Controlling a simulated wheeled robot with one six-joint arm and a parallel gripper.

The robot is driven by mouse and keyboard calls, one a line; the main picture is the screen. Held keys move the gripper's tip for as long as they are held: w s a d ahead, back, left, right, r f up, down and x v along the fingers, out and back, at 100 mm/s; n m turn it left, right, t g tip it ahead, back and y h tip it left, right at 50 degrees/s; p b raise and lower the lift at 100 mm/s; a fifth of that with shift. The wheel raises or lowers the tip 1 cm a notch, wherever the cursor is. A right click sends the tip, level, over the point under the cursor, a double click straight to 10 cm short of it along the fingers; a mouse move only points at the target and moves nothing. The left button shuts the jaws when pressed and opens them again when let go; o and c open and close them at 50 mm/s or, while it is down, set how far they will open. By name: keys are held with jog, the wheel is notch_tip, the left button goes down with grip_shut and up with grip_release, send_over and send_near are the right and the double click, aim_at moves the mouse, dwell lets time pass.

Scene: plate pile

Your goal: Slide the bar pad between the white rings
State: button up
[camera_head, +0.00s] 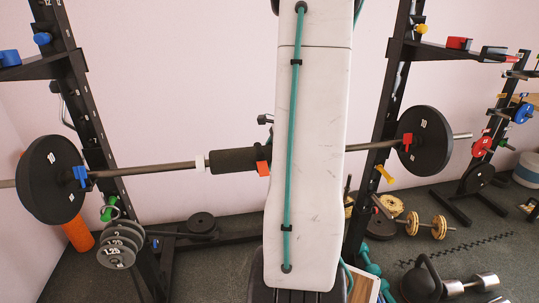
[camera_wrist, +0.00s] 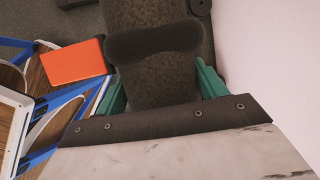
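The dark foam bar pad (camera_head: 234,159) is around the steel bar (camera_head: 150,169) in the head view. Its left end lies close to a white ring (camera_head: 200,162). My white arm hides what lies right of the pad, so I see no second ring. My gripper (camera_wrist: 160,88) is hidden in the head view. In the wrist view its green fingers stand on both sides of a dark speckled cylinder, apparently the pad (camera_wrist: 155,75). The fingers look close to its sides; I cannot tell whether they press on it.
An orange-red piece (camera_head: 263,168) is near the pad's right end; an orange block (camera_wrist: 76,62) shows in the wrist view. Black plates (camera_head: 50,180) and (camera_head: 425,142) load the bar at the rack uprights. Dumbbells and a kettlebell (camera_head: 420,285) lie on the floor at right.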

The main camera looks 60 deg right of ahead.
jog(key=o, duration=0.3)
jog(key=shift+o, duration=0.2)
jog(key=v, duration=0.8)
jog(key=shift+w, duration=0.1)
